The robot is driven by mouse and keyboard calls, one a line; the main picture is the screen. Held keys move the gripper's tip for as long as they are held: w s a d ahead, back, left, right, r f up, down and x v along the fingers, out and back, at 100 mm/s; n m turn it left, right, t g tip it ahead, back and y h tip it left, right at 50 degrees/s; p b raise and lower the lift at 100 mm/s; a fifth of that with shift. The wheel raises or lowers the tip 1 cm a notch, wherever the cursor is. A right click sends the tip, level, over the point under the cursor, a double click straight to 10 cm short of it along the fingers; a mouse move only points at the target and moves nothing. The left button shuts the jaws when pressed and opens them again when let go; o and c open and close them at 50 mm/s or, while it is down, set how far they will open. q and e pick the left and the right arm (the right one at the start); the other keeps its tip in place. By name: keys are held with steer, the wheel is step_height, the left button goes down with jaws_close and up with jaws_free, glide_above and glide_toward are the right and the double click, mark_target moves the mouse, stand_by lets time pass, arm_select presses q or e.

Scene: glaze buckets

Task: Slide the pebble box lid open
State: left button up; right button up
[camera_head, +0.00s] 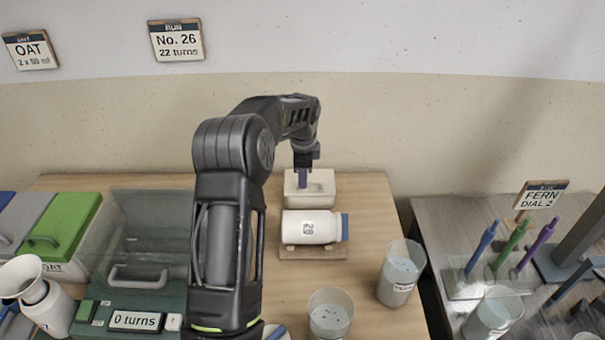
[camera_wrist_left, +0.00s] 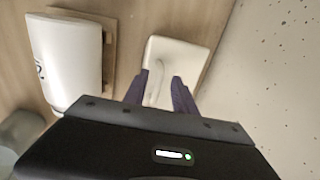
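The pebble box (camera_head: 321,190) is a small cream box at the back of the wooden table, behind the jar marked 26. It also shows in the left wrist view (camera_wrist_left: 190,55), pale and rounded at the corners. My left gripper (camera_head: 303,182) points down at the box, over its left part. In the left wrist view its two purple fingers (camera_wrist_left: 160,78) stand apart, with part of the box showing between them. I cannot tell whether they touch the lid, or make out the lid's edge. My right gripper is not in view.
The white jar (camera_head: 312,227) lies on a wooden stand in front of the box. Two cups, one (camera_head: 399,272) at the right and one (camera_head: 330,316) at the front, stand nearby. A clear-walled bin (camera_head: 150,225) is at the left. The wall is close behind the box.

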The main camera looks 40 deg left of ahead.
arm_select(q)
steer(key=shift+f, duration=0.3)
steer(key=shift+a, duration=0.1)
jaws_close()
stand_by(1.2)
